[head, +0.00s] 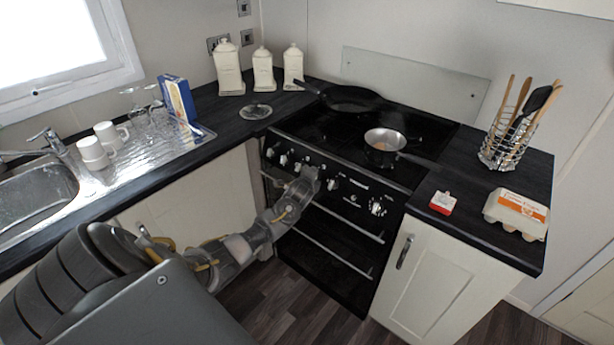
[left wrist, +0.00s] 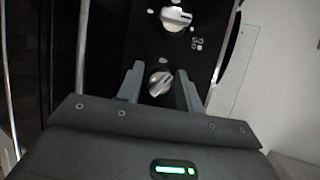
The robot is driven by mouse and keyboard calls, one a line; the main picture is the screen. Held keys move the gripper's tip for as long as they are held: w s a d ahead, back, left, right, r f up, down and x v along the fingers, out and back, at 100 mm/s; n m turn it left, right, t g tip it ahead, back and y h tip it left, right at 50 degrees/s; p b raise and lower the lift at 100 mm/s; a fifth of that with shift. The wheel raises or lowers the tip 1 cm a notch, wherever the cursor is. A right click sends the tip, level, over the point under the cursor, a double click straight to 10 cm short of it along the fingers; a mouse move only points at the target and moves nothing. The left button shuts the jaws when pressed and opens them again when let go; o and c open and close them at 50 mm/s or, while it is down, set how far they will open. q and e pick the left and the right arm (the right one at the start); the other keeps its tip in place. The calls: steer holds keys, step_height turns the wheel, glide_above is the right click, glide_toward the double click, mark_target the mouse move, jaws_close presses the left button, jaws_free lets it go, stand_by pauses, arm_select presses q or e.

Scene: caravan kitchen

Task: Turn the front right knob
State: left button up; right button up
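The black cooker (head: 345,215) has a row of silver knobs along its front panel. The rightmost large knob (head: 377,208) and the knob left of it (head: 333,184) are uncovered in the head view. My left gripper (head: 311,174) is at the panel, left of these two, and hides part of it. In the left wrist view my left gripper (left wrist: 159,72) is open, one finger on each side of a silver knob (left wrist: 160,83). I cannot tell whether the fingers touch it. A second knob (left wrist: 175,18) lies beyond the fingertips. My right gripper is not in view.
A saucepan (head: 384,147) and a frying pan (head: 350,98) stand on the hob. Oven handle bars (head: 330,240) run across the front below the panel. An egg carton (head: 516,213) and a red-and-white item (head: 442,203) lie on the right worktop.

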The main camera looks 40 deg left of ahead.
arm_select(q)
steer(key=shift+o, duration=0.5)
steer(key=shift+w+d, duration=0.15)
steer(key=shift+w, duration=0.05)
steer(key=v, duration=1.1)
steer(key=shift+f, duration=0.1)
